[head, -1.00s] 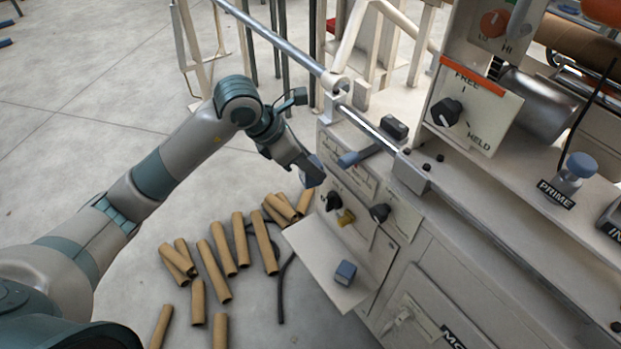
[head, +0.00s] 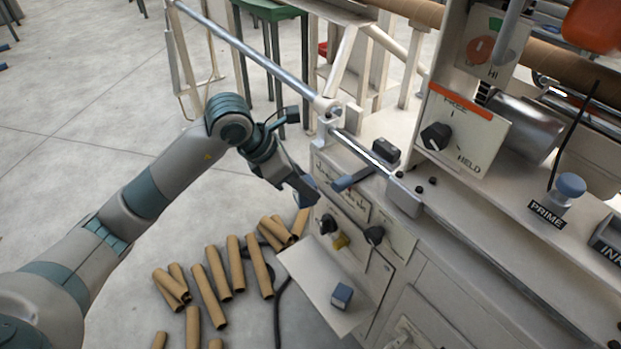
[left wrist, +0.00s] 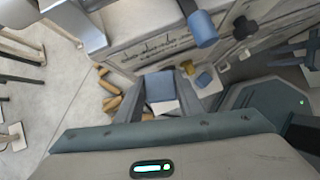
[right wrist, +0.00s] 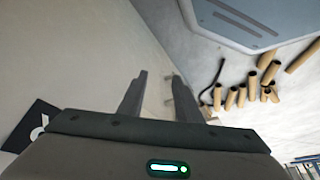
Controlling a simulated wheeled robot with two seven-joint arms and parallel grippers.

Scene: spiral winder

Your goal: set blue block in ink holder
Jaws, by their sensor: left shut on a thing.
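My left gripper (head: 299,188) is shut on a blue block (left wrist: 159,86), which shows between the fingers in the left wrist view. In the head view the held block is mostly hidden by the gripper, in front of the machine's left end. A second blue-grey block (head: 342,295) lies on the small white shelf, below and right of the gripper. A dark holder (head: 611,230) with a label starting "IN" is cut off at the right edge of the head view. My right gripper (right wrist: 158,95) is open and empty in the right wrist view.
The machine front has a blue-handled lever (head: 349,181), black knobs (head: 375,235) and a yellow knob (head: 341,241). A blue PRIME button (head: 570,186) stands left of the holder. A long metal rod (head: 245,48) runs above the arm.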

